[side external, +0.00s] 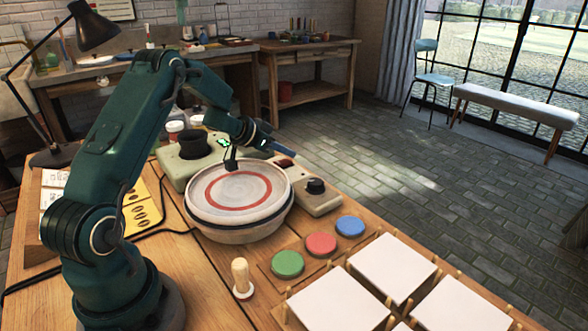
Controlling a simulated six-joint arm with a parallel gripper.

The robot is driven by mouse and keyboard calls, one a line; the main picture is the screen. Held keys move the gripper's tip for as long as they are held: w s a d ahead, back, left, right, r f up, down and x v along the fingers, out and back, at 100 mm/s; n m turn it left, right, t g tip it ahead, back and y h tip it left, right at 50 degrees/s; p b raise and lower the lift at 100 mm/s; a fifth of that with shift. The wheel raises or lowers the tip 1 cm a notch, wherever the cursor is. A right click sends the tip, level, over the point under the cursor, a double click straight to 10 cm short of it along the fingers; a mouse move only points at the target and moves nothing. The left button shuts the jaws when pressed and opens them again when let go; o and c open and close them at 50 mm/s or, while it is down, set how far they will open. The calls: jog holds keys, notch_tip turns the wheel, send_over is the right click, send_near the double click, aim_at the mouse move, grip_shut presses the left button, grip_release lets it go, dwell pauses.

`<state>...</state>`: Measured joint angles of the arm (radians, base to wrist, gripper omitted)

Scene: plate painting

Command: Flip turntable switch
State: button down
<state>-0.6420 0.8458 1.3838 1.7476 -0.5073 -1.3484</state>
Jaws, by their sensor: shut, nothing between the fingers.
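The turntable (215,229) stands on the wooden table, a round grey base. A pale plate (238,183) with a painted red ring lies on top of it. A light control box (321,204) sits at its right and carries a black round knob (316,186). I cannot make out the switch clearly; it may be small or hidden behind my wrist. My gripper (231,163) is shut and empty. It hangs over the far part of the plate, left of the control box; I cannot tell whether it touches the plate.
Green (288,263), red (321,244) and blue (350,226) paint pads lie in front of the box. A wooden-handled stamp (241,277) stands nearby. White tiles (393,267) fill a pegged rack at the front right. A black lamp (96,28) stands at the left.

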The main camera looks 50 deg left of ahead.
aim_at(286, 161)
jog(key=shift+w+r, duration=0.1)
jog(key=shift+r, duration=0.35)
notch_tip(286, 161, up, 4)
jog(key=shift+f, duration=0.1)
jog(key=w+r+v, duration=0.1)
jog(key=v, duration=0.7)
jog(key=shift+s+r, duration=0.15)
jog(key=shift+r, duration=0.45)
